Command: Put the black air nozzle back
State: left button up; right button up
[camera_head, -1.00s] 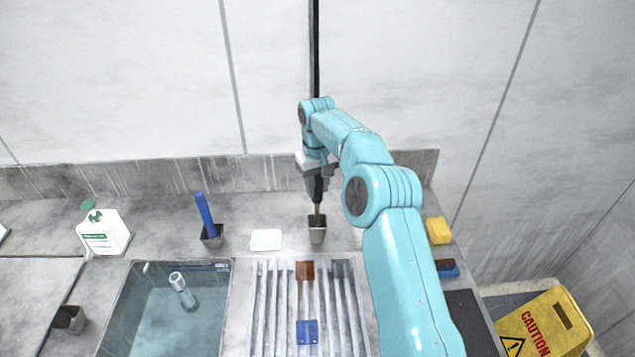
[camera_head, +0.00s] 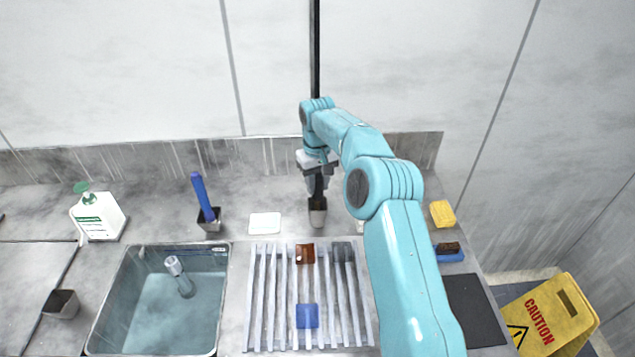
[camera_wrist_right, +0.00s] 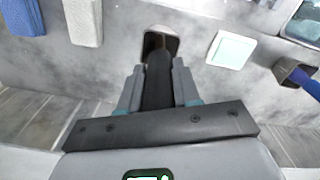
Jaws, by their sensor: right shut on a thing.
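My right gripper (camera_head: 317,182) is shut on the black air nozzle (camera_head: 317,199) and holds it upright, pointing down. The nozzle sits directly over a small grey metal holder (camera_head: 317,218) on the counter behind the rack, and its lower end is at or inside the holder's mouth. In the right wrist view the nozzle (camera_wrist_right: 157,82) lies between the fingers (camera_wrist_right: 158,92), and its brownish tip is inside the dark opening of the holder (camera_wrist_right: 171,42). How deep the tip goes is hidden. My left gripper is not in view.
A white pad (camera_head: 265,224) and a holder with a blue-handled tool (camera_head: 204,198) stand left of the metal holder. In front are a slatted rack (camera_head: 262,300) and a water-filled sink (camera_head: 150,310). A yellow sponge (camera_head: 442,214) and a blue brush (camera_head: 449,255) lie right of my arm.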

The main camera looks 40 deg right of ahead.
jog(key=shift+f+b, duration=0.3)
jog(key=shift+f, duration=0.25)
jog(key=o, duration=1.1)
